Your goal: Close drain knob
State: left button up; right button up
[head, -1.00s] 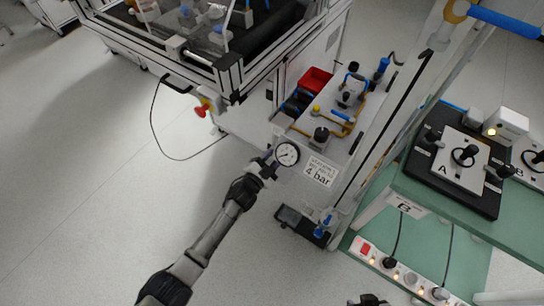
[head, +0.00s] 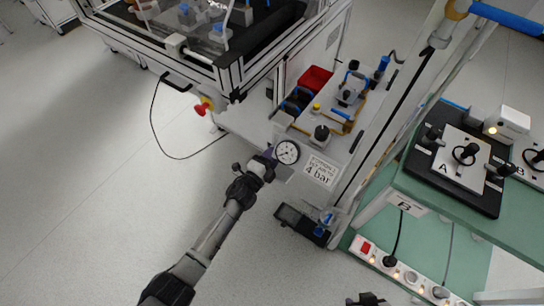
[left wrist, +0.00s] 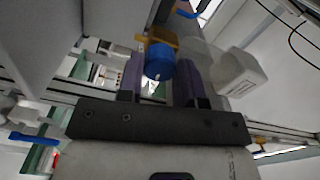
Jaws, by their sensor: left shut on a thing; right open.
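In the left wrist view, a round blue knob (left wrist: 160,62) sits below a yellow-orange part (left wrist: 160,38). My left gripper (left wrist: 160,80) has its two dark purple-grey fingers on either side of the knob and is shut on it. In the head view, my left arm reaches up to beside the round pressure gauge (head: 287,152); its fingertips and the held knob are hidden there. My right gripper (head: 367,299) shows only in part at the bottom edge, open and away from the panel.
A sign reading 4 bar (head: 320,171) is right of the gauge. A red bin (head: 316,79) stands behind. A red emergency knob (head: 201,108) is on the left machine. A green bench (head: 450,205) carries a black device (head: 459,160). Clear floor lies left.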

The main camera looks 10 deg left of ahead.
dwell(0.5)
pick_arm(q)
jog(key=o, duration=0.9)
jog(key=p+v, duration=0.5)
jog(key=v, duration=0.9)
